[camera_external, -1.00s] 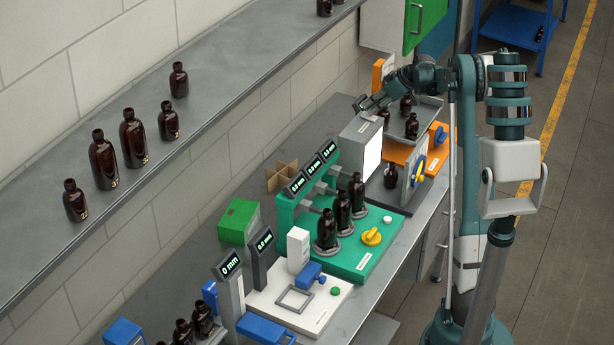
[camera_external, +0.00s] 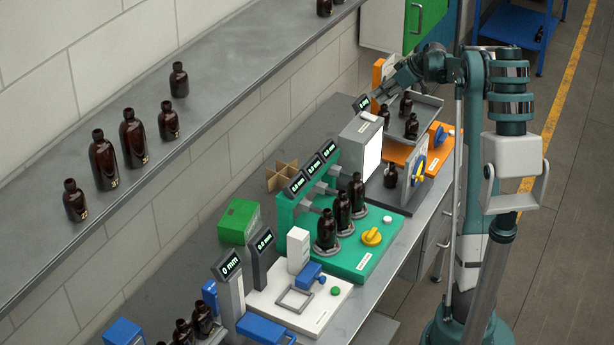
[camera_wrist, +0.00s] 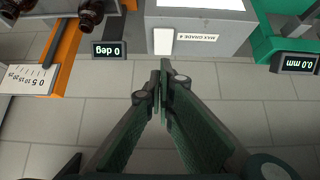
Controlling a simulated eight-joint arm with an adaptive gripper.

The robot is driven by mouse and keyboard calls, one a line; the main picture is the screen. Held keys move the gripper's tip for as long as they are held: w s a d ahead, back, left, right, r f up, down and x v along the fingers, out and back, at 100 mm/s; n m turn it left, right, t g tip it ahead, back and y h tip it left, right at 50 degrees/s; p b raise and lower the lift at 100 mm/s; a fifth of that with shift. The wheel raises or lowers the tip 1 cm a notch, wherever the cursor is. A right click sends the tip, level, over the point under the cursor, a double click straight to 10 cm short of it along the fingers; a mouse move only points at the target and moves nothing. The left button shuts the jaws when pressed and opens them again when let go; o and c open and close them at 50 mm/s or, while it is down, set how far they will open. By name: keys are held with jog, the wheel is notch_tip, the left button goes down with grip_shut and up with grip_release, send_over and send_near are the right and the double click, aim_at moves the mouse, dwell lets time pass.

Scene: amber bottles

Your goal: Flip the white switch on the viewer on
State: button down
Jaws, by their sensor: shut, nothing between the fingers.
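The viewer is a grey box (camera_external: 351,133) with a bright white front panel (camera_external: 372,155). In the wrist view the viewer's top (camera_wrist: 200,24) carries a "MAX GRADE 4" label. The white switch (camera_wrist: 163,41) sits at the edge of that top; it also shows as a small white patch in the external view (camera_external: 369,117). My gripper (camera_wrist: 161,76) is shut and empty, with its tips just short of the switch in the picture and apparently apart from it. Its tips are hard to make out in the external view.
A "0 deg" display (camera_wrist: 107,51) stands close beside the viewer. A grey tray (camera_external: 428,112) with several amber bottles is right of my gripper. The green station (camera_external: 365,250) with three bottles stands on the other side. The tiled wall (camera_external: 300,85) is close behind.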

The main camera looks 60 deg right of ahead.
jog(key=s+r, duration=0.4)
jog(key=s, duration=0.1)
jog(key=shift+s, duration=0.3)
jog(key=shift+a, duration=0.1)
dwell(0.4)
jog(key=w+a+g+b, duration=0.1)
jog(key=w+a+b, duration=0.1)
jog(key=a, duration=1.9)
jog(key=w+a+g+b, duration=0.1)
jog(key=w+a+b, duration=0.2)
jog(key=a, duration=1.9)
jog(key=s+a+f+b, duration=0.15)
jog(key=s+a, duration=0.25)
jog(key=a, duration=0.5)
jog(key=s+a+f, duration=0.2)
jog(key=s+a, duration=0.2)
jog(key=a, duration=0.4)
jog(key=s+a+f+t+b, duration=0.1)
jog(key=s+a+f+b, duration=0.2)
jog(key=s+a+f, duration=0.6)
jog(key=shift+s+a+f, duration=0.3)
jog(key=shift+s+a, duration=1.2)
jog(key=shift+a, duration=0.8)
